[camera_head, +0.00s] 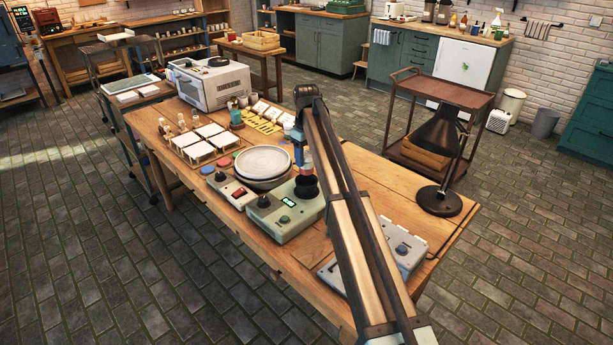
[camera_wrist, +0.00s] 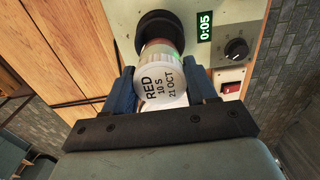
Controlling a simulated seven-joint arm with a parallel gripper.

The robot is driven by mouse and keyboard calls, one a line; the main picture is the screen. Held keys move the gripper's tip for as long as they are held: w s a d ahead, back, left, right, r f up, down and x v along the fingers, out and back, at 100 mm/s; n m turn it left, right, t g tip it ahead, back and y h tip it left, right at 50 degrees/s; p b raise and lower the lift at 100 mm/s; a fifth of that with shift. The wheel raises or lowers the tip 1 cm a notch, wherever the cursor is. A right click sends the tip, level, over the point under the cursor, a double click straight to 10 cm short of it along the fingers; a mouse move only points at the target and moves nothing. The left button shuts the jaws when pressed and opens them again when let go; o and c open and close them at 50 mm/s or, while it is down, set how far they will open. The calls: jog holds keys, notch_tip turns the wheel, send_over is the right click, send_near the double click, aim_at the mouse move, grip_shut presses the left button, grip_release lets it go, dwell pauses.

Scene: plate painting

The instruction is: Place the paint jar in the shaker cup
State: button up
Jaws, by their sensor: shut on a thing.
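The paint jar (camera_wrist: 160,88) has a white lid marked "RED 10 S 21 OCT", with a reddish body showing below it. My gripper (camera_wrist: 160,82) is shut on the jar, one blue finger on each side. The jar is over the black shaker cup (camera_wrist: 157,22), whose rim shows just past it. I cannot tell whether the jar's bottom is inside the cup or just above it. In the head view the shaker cup (camera_head: 306,188) sits on the pale green shaker (camera_head: 290,222), and my arm hides most of the jar.
The shaker's display (camera_wrist: 205,27) reads 0:05, beside a black knob (camera_wrist: 236,50). Left of the shaker are stacked bowls (camera_head: 262,162) and a box with a red switch (camera_head: 238,193). A black lamp (camera_head: 440,195) stands at the table's right.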

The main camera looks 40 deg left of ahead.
aim_at(307, 154)
jog(key=shift+f, duration=3.4)
jog(key=shift+f, duration=0.15)
jog(key=o, duration=1.1)
notch_tip(307, 154, up, 12)
jog(key=shift+r, duration=0.2)
